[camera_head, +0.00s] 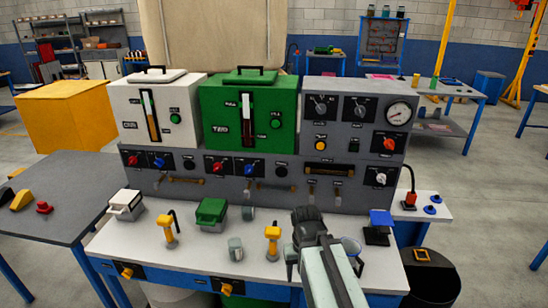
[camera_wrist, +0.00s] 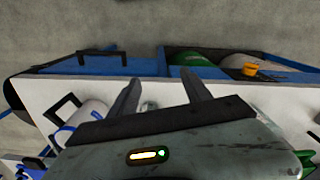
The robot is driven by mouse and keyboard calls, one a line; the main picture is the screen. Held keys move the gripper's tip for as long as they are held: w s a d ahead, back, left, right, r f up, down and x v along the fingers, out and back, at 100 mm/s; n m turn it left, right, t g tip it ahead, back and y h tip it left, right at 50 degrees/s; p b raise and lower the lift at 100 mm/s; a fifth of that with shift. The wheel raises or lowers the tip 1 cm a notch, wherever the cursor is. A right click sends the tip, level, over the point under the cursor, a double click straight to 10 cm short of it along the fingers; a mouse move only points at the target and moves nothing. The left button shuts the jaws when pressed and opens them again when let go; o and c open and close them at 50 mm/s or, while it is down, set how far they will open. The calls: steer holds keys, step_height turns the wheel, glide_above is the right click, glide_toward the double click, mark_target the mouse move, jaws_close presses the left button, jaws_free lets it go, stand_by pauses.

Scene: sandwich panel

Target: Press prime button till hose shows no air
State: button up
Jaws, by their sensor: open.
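The grey control panel (camera_head: 296,160) stands upright at the back of the white bench. A round yellow-orange button (camera_head: 320,144) sits on its right upper section; its label is too small to read, so I cannot confirm it is the prime button. A horizontal tube with amber content (camera_head: 329,170) shows below it and may be the hose; air in it cannot be made out. My gripper (camera_head: 305,240) is over the bench in front of the panel, apart from the button. In the wrist view my gripper (camera_wrist: 162,84) has two fingers spread, with nothing held between them.
White (camera_head: 125,105) and green (camera_head: 220,120) tanks stand left on the panel. A gauge (camera_head: 398,113) and red knob (camera_head: 389,145) are at right. Yellow-handled tools (camera_head: 168,232), a green-lidded box (camera_head: 211,212) and cups crowd the bench (camera_head: 205,255). A blue stand (camera_head: 380,220) is right of my arm.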

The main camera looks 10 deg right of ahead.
jaws_close()
stand_by(1.6)
